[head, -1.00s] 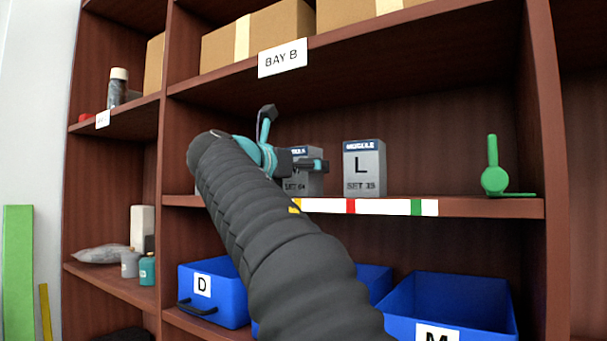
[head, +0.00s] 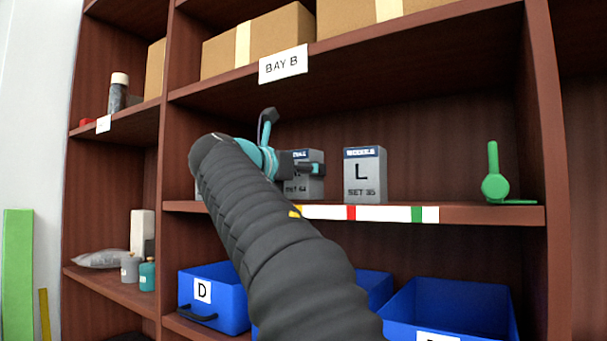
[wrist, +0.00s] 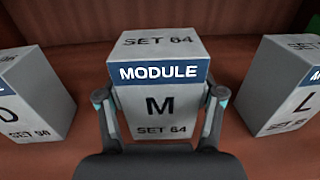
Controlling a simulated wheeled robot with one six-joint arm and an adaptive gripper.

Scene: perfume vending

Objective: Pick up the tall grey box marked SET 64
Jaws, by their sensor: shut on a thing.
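The grey box marked SET 64 (wrist: 158,70) has a blue MODULE band and a large M. It stands upright in the middle of the wrist view. My gripper (wrist: 160,104) has one finger on each side of it and is shut on it. In the head view the box (head: 302,189) is partly hidden behind my gripper (head: 316,169). Its base appears at shelf level; I cannot tell whether it is clear of the shelf.
A grey L box marked SET 35 (head: 365,178) stands to the right, also in the wrist view (wrist: 287,85). A grey box marked O or D (wrist: 32,95) stands to the left. A green stand (head: 494,180) is farther right. Blue bins (head: 222,297) sit below, and a shelf with cartons is above.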

